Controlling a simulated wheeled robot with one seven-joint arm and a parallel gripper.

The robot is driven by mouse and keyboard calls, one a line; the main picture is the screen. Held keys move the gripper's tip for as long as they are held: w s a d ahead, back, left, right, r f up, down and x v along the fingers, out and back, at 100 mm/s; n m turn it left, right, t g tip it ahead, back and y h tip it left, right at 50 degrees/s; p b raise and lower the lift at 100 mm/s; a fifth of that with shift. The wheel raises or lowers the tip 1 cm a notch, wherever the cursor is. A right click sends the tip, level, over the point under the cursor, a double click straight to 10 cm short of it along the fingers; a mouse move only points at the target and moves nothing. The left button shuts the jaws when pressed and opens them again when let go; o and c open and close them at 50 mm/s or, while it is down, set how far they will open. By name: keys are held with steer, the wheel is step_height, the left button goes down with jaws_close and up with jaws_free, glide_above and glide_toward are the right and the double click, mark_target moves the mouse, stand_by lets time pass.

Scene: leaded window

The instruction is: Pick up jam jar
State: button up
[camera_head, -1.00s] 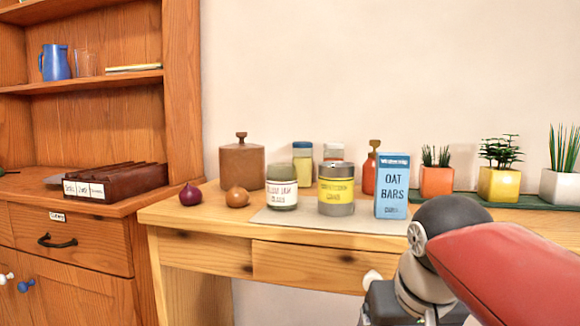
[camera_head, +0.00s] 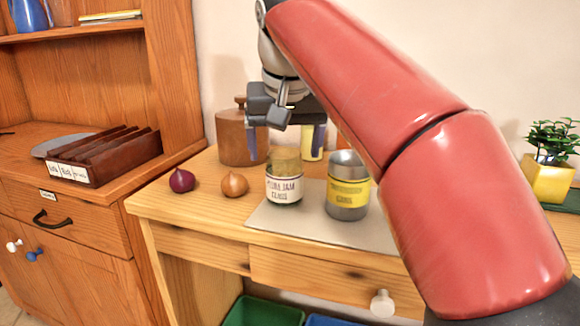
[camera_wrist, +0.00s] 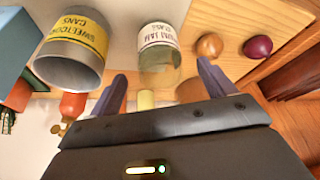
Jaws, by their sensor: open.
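The jam jar (camera_head: 284,190), a glass jar with a white label, stands upright on a grey mat (camera_head: 268,218) on the wooden table. It appears upside down near the top middle of the wrist view (camera_wrist: 157,35). My gripper (camera_head: 286,150) is open and empty, with its fingers pointing down above and around the jar's upper end in the head view. In the wrist view the two fingers (camera_wrist: 160,85) are spread to either side of the jar's line. I cannot tell whether they touch it.
A yellow-labelled sweetcorn can (camera_head: 348,190) stands close to the jar's right. A brown onion (camera_head: 234,185) and a red onion (camera_head: 182,181) lie to its left. A wooden canister (camera_head: 234,140) stands behind. A blue box (camera_wrist: 22,45) shows beyond the can.

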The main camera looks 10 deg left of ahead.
mark_target(284, 172)
steer(key=x, duration=0.2)
steer(key=b+x, duration=0.1)
steer(key=x, duration=0.4)
steer(key=shift+w+f+b, duration=0.25)
steer(key=shift+w+b, duration=0.1)
steer(key=shift+w, duration=0.05)
steer(key=shift+c, duration=0.4)
steer(key=c, duration=1.1)
steer(key=shift+r, duration=0.1)
